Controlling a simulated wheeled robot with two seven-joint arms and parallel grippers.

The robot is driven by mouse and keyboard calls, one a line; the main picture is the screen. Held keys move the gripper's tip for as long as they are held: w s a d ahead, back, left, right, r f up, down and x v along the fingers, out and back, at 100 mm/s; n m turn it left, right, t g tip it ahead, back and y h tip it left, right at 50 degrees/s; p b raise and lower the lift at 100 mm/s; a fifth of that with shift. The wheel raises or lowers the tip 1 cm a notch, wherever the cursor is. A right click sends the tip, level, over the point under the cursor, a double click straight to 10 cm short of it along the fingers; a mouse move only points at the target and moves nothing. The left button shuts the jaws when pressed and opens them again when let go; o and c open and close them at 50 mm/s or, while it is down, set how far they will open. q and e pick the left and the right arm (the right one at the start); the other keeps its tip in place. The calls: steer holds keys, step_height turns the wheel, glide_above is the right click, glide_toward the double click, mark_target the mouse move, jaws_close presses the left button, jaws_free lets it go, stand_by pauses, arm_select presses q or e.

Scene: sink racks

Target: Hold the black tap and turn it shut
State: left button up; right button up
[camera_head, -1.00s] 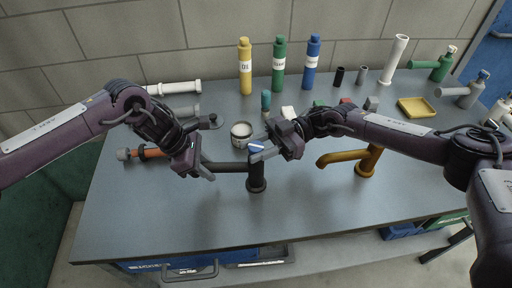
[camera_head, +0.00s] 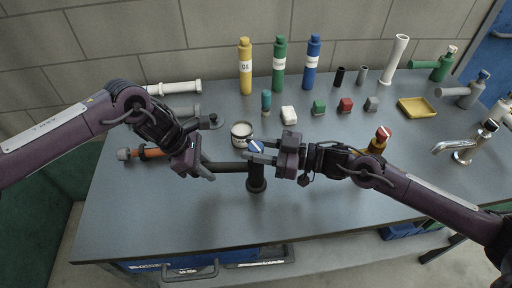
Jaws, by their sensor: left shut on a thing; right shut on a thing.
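The black tap (camera_head: 256,182) stands upright near the front middle of the bench, its spout pointing left and its blue-topped handle at the top. My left gripper (camera_head: 207,170) is shut on the black tap at the spout's left end. My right gripper (camera_head: 259,151) comes in from the right, level with the handle, and is shut on it. The blue top of the handle shows between the fingers. My grippers hide the spout's tip and part of the handle.
A yellow tap (camera_head: 382,139) with a red top stands right, mostly behind my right arm. A chrome tap (camera_head: 462,149) is further right. A white tin (camera_head: 241,133) stands just behind the black tap. Small blocks and bottles are at the back. The front bench is clear.

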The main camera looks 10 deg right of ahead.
arm_select(q)
steer(key=shift+d, duration=0.1)
arm_select(e)
steer(key=m+t+h, duration=0.2)
steer(key=t, duration=0.1)
steer(key=m+t+h, duration=0.1)
steer(key=m+t, duration=0.1)
steer(key=t, duration=0.1)
steer(key=shift+s+a+m+h, duration=0.1)
steer(key=shift+m+h, duration=0.2)
steer(key=shift+h, duration=0.1)
steer(key=shift+m+t+h, duration=0.5)
steer(key=shift+t+h, duration=0.1)
arm_select(q)
steer(key=shift+r, duration=0.1)
arm_select(e)
steer(key=o, duration=1)
steer(key=shift+c, duration=0.2)
steer(key=shift+s+d+f, duration=0.1)
steer(key=shift+s+d, duration=0.2)
steer(key=shift+d, duration=0.2)
steer(key=v, duration=1.1)
